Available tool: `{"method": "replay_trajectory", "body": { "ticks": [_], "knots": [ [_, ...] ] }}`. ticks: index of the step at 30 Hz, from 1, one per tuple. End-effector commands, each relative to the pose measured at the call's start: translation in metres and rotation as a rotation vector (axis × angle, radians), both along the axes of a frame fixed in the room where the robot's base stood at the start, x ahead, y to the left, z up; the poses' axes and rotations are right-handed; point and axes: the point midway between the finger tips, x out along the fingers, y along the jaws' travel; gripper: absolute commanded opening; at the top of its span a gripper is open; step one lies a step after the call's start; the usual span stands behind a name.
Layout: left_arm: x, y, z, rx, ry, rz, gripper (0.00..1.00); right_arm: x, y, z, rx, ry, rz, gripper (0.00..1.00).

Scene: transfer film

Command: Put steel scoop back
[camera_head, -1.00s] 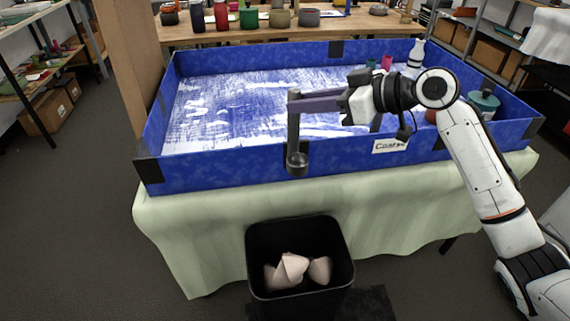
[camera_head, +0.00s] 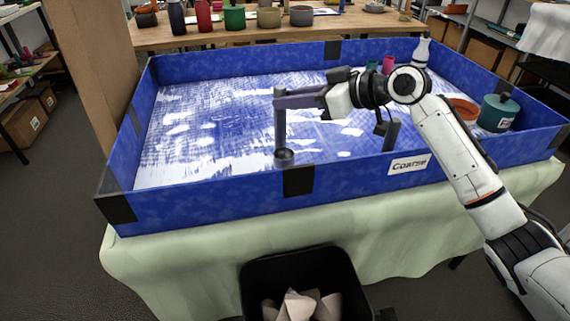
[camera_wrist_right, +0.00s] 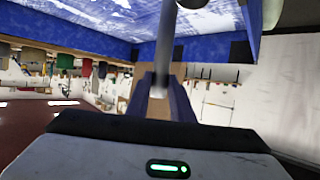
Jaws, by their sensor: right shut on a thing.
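The steel scoop has a straight grey handle (camera_head: 280,130) hanging upright and a small round dark cup (camera_head: 284,155) at its lower end. My right gripper (camera_head: 280,100) is shut on the top of the handle. In the head view the cup shows just above the front wall of the blue tray (camera_head: 230,187); whether it touches anything inside cannot be told. In the right wrist view the handle (camera_wrist_right: 165,45) rises from between the fingers, and part of the cup (camera_wrist_right: 193,4) shows at the top edge. My left gripper is not in view.
The tray floor has white and blue streaks. A "Coarse" label (camera_head: 409,165) is on the front wall, with a grey upright piece (camera_head: 391,134) behind it. A teal container (camera_head: 498,113) and an orange bowl (camera_head: 463,108) stand at the right. A black bin (camera_head: 262,278) stands in front.

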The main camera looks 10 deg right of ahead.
Motion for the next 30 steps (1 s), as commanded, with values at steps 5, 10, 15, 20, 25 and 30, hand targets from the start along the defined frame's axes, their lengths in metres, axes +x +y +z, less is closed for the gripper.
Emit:
{"method": "replay_trajectory", "body": {
  "ticks": [5, 10, 15, 20, 25, 30],
  "knots": [
    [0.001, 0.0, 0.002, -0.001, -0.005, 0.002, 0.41, 0.0, 0.0, -0.034, 0.002, 0.003, -0.002, 0.0],
    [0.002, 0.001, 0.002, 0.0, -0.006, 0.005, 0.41, 0.0, 0.0, -0.048, 0.001, 0.0, -0.001, 0.0],
    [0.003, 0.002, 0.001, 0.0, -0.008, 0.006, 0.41, 0.0, 0.0, -0.069, 0.003, 0.004, -0.002, 0.0],
    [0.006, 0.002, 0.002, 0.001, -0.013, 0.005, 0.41, 0.0, 0.0, -0.084, 0.002, 0.001, -0.001, 0.0],
    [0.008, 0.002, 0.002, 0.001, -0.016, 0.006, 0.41, 0.0, 0.0, -0.083, 0.001, -0.002, -0.001, 0.0],
    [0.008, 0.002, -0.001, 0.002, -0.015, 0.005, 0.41, 0.0, 0.0, -0.088, 0.0, 0.0, -0.001, 0.22]
  ]
}}
